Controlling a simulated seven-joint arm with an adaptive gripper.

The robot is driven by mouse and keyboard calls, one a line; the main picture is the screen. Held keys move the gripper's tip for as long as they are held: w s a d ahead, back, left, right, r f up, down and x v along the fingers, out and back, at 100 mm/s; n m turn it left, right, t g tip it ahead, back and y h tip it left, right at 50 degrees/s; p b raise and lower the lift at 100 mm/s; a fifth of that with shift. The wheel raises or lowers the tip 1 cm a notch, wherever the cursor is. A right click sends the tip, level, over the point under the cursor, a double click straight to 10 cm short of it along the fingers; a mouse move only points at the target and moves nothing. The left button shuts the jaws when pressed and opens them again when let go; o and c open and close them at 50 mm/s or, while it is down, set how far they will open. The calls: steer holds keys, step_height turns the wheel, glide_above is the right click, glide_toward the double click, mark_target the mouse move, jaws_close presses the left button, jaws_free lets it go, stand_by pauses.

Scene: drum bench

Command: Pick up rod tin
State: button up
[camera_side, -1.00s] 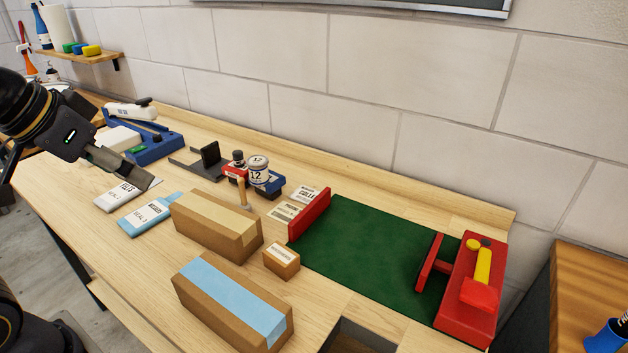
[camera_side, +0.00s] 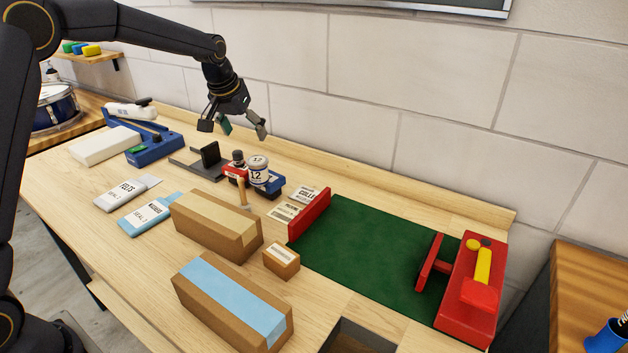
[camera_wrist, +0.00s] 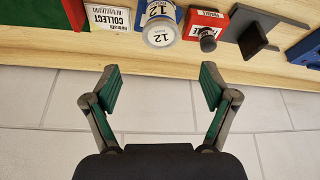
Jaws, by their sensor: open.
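The likely rod tin (camera_side: 258,168) is a pale round tin marked 12. It stands upright in or against a blue holder (camera_side: 272,184) near the middle of the bench. In the wrist view the tin (camera_wrist: 160,28) is at the top, ahead of the fingers. My gripper (camera_side: 233,128) is open and empty, above and behind the tin in the side view. In the wrist view my gripper (camera_wrist: 160,82) has its two green-padded fingers spread wide, with pale wall blocks behind them.
A red box with a dark-capped bottle (camera_side: 238,158) stands close left of the tin, and a wooden peg (camera_side: 241,192) in front. A dark metal bracket (camera_side: 208,158) is further left. Brown cartons (camera_side: 215,222) lie nearer. A green mat (camera_side: 365,250) lies right.

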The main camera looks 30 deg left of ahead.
mark_target(257, 160)
steer(key=x, duration=1.4)
steer(key=shift+w+a+f, duration=0.15)
steer(key=shift+w+f, duration=0.1)
steer(key=c, duration=1.5)
steer(key=shift+r, duration=0.1)
steer(key=shift+r, duration=0.1)
